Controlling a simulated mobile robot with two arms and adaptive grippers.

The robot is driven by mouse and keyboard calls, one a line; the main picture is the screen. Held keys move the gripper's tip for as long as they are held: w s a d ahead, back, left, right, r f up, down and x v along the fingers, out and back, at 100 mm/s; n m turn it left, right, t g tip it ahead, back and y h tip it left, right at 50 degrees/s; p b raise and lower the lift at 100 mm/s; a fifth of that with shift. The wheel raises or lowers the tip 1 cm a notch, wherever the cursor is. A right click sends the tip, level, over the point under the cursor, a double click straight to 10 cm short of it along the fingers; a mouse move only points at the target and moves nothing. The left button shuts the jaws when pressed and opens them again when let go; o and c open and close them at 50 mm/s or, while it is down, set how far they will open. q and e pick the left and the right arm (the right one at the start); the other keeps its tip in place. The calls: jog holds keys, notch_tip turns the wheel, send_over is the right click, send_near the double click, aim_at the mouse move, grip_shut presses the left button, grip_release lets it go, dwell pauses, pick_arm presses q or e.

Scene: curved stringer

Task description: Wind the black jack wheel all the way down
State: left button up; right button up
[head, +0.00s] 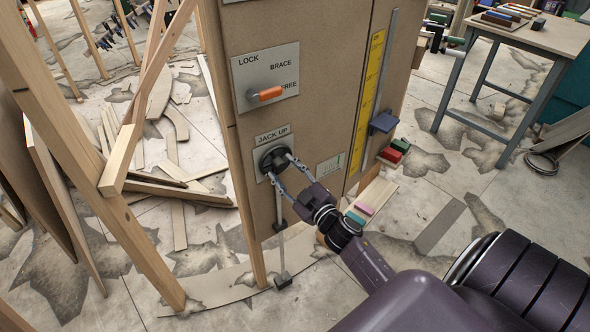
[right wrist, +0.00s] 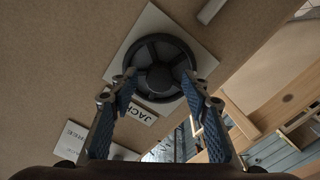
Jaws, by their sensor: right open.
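The black jack wheel (head: 268,156) is mounted on a pale plate under the JACK UP label (head: 273,136), on the front of a tall brown panel (head: 310,110). In the right wrist view the wheel (right wrist: 150,66) shows as a round spoked rim with a central hub. My right gripper (head: 281,168) is open, with its fingertips at the wheel's near side. In the wrist view its two blue-padded fingers (right wrist: 158,82) stand at either side of the lower rim; I cannot tell whether they touch it. My left gripper is out of view.
Above the wheel is a LOCK/BRACE/FREE plate with an orange handle (head: 265,95). Right of it are a yellow scale (head: 368,100) and a blue slider block (head: 383,122). Timber posts (head: 95,160) stand at left. A workbench (head: 535,38) stands at back right.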

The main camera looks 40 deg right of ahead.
jog(key=s, duration=1.1)
jog(key=shift+a, duration=0.25)
